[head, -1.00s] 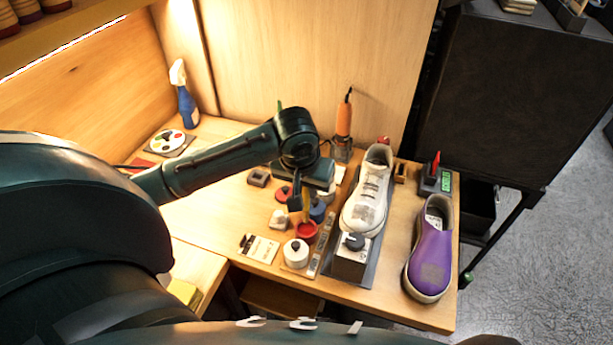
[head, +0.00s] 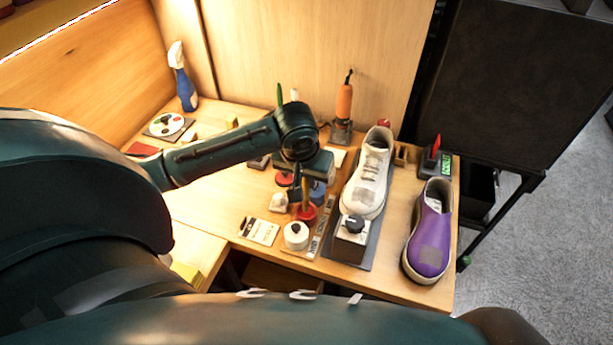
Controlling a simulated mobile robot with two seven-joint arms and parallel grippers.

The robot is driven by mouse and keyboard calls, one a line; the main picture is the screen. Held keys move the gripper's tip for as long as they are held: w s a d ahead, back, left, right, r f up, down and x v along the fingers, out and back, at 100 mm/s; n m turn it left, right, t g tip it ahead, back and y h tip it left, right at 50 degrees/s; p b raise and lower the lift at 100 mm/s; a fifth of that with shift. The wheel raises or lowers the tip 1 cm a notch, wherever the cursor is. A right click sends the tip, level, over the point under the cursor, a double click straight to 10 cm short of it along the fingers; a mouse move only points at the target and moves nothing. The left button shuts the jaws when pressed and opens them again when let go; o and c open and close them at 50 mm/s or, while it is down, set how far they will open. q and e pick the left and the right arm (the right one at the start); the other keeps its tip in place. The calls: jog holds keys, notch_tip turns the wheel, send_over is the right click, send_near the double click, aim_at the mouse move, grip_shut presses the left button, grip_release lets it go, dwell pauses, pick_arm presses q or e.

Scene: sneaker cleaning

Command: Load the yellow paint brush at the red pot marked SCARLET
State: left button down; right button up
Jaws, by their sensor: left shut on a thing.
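My left gripper (head: 297,194) hangs below the dark wrist and is shut on the yellow paint brush (head: 306,192). The brush points down, and its lower end is at the red pot (head: 306,213). I cannot tell whether the bristles touch the paint. The pot's lettering is too small to read. A blue pot (head: 318,192) stands just behind and to the right, and another red-topped pot (head: 284,179) lies further back, partly hidden by my arm. My right gripper is not in view.
A white pot (head: 296,235) stands in front of the red pot. A white sneaker (head: 367,178) rests on a stand to the right, with a purple sneaker (head: 430,238) beyond it. An orange tool (head: 344,101) and a spray bottle (head: 183,82) stand at the back.

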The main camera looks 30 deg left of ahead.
pick_arm(q)
jog(key=shift+f, duration=0.6)
dwell(1.4)
jog(key=shift+r, duration=0.1)
jog(key=shift+r, duration=3.5)
